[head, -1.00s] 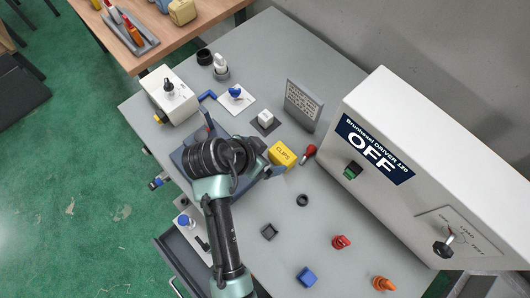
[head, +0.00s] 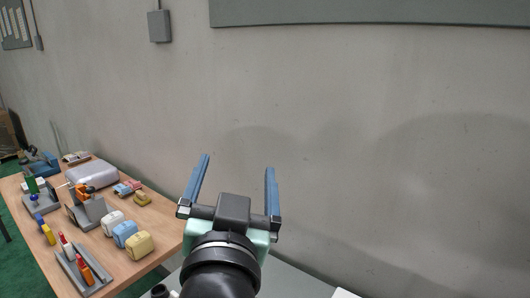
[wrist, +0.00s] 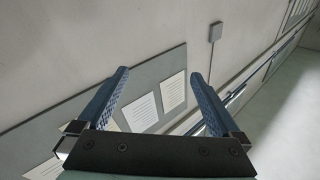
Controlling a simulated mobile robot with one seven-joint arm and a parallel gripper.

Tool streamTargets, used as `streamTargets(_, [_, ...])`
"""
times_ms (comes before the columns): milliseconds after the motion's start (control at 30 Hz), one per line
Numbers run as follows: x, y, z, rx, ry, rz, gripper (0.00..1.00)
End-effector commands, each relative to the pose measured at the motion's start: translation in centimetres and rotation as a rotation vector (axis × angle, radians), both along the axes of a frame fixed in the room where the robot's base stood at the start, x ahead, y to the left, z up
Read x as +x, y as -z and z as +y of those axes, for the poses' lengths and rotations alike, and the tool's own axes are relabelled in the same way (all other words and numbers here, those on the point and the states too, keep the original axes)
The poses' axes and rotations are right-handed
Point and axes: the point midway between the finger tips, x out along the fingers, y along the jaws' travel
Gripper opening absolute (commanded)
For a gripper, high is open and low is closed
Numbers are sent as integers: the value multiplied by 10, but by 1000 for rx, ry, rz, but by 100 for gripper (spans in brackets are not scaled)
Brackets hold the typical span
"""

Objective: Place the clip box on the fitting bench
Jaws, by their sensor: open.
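My gripper (head: 237,163) is raised in front of the bare wall, its two blue fingers spread wide with nothing between them. The wrist view also shows the open fingers (wrist: 160,73) with only wall and posted sheets beyond. The yellow clip box is in neither current view. A wooden-topped table (head: 150,262) stands at the left in the head view; I cannot tell whether it is the fitting bench. A strip of grey tabletop (head: 290,282) shows at the bottom, mostly hidden by my arm.
The wooden table holds white, blue and yellow cases (head: 125,233), a grey rack (head: 82,272) with coloured tools, and a large grey case (head: 92,174). The wall (head: 400,150) runs behind. A grey board with sheets (wrist: 150,100) hangs in the wrist view.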

Motion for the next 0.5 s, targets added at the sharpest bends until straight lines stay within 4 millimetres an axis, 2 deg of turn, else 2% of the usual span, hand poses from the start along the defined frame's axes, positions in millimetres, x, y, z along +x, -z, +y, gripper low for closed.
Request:
streamTargets(33, [-17,-50,-11,-36,12,-141,100])
streamTargets(100, [-44,-101,-21,-90,32,-303,100])
streamTargets(200, [-83,-155,-31,-155,68,-488,100])
streamTargets(333, [-117,-190,-37,-207,105,-626,100])
streamTargets(500, [-129,-200,-39,-224,121,-671,100])
